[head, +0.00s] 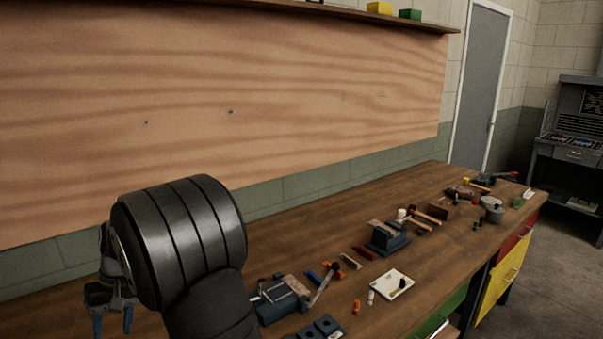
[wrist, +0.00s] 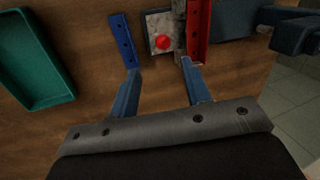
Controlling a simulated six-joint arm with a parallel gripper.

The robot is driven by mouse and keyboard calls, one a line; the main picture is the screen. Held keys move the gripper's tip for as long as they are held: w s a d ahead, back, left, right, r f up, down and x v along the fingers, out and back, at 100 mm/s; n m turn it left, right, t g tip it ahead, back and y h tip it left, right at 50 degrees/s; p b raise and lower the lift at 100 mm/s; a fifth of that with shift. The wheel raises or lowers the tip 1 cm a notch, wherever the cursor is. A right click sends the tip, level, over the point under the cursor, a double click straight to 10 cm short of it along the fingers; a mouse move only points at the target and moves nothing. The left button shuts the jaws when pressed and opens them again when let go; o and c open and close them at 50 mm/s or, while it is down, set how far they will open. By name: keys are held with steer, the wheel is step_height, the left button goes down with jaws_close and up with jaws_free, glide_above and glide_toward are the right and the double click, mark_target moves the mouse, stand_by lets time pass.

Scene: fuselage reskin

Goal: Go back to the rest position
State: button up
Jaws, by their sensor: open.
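My gripper (head: 112,322) is at the lower left of the head view, its blue fingers apart and pointing down. In the wrist view its two fingers (wrist: 160,82) are spread with only bare wood between them. Beyond the tips is a light metal plate with a red round spot (wrist: 162,43). A blue strip with holes (wrist: 124,42) lies left of the plate, and a red strip with holes (wrist: 198,32) stands at its right. I cannot tell how high the fingers are above the bench.
A green tray (wrist: 62,88) is at the left of the wrist view. The wooden bench (head: 330,230) carries a small vise (head: 388,238), a white plate (head: 393,284), hammers and several small parts at the right. A wooden wall board (head: 300,120) stands behind.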

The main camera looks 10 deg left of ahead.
steer(key=x, duration=0.9)
steer(key=shift+f, duration=0.1)
